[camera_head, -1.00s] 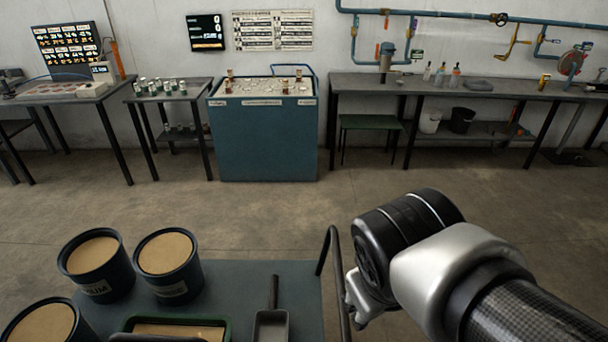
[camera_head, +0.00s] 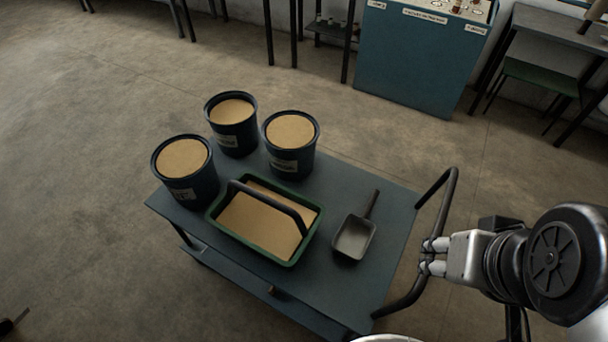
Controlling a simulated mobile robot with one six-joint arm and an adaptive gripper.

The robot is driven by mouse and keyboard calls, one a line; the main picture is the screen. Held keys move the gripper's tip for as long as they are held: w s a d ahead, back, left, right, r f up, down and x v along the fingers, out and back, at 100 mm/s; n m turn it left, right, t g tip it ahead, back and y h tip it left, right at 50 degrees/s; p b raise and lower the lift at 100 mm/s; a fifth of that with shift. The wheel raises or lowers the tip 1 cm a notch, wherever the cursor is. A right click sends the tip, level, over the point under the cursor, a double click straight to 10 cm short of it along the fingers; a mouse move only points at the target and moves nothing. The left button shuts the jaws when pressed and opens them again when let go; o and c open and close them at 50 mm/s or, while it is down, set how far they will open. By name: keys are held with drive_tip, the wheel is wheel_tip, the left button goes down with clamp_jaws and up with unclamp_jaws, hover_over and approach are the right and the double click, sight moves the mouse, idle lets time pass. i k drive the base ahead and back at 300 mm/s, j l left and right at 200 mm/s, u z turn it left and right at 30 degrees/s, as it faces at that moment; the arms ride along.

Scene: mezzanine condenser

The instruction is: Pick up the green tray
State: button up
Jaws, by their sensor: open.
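The green tray (camera_head: 291,263) sits on the top of a blue-grey cart (camera_head: 388,205). It is rectangular, holds a flat tan fill, and has a dark arched handle (camera_head: 268,203) across it. My gripper (camera_head: 428,257) is to the right of the tray, by the cart's push rail. It is apart from the tray, with the scoop between them. I cannot tell whether the fingers touch the rail.
Three dark blue buckets with tan fill, left (camera_head: 188,188), back (camera_head: 234,142) and right (camera_head: 291,160), stand behind the tray. A grey scoop (camera_head: 354,236) lies to its right. The curved push rail (camera_head: 447,215) rises at the cart's right end. Open floor lies left.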

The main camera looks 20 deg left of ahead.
sight(272, 219)
drive_tip(key=u, duration=1.4)
drive_tip(key=i+j+z, duration=0.5)
drive_tip(key=j+z, duration=0.25)
drive_tip(key=i+j+z, duration=0.25)
drive_tip(key=j, duration=0.15)
drive_tip(key=j+z, duration=0.3)
